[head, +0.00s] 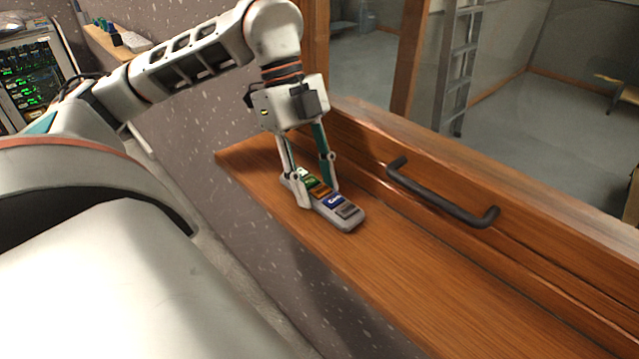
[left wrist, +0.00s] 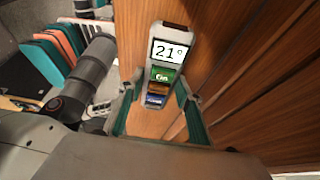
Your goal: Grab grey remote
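The grey remote (head: 347,212) lies on the wooden ledge, with coloured labelled buttons along its top. In the left wrist view the remote (left wrist: 166,68) shows a "21°" display at its far end and green, orange and blue labels nearer me. My left gripper (head: 318,192) points down over the remote, with one finger on each side of it. In the left wrist view the left gripper (left wrist: 158,97) shows gaps between its teal fingers and the remote, so it is open around it. My right gripper is in neither view.
The wooden ledge (head: 400,285) is clear towards the front right. A dark bar handle (head: 440,195) sticks out from the raised wooden panel beside it. A speckled grey wall (head: 225,190) drops away below the ledge's left edge.

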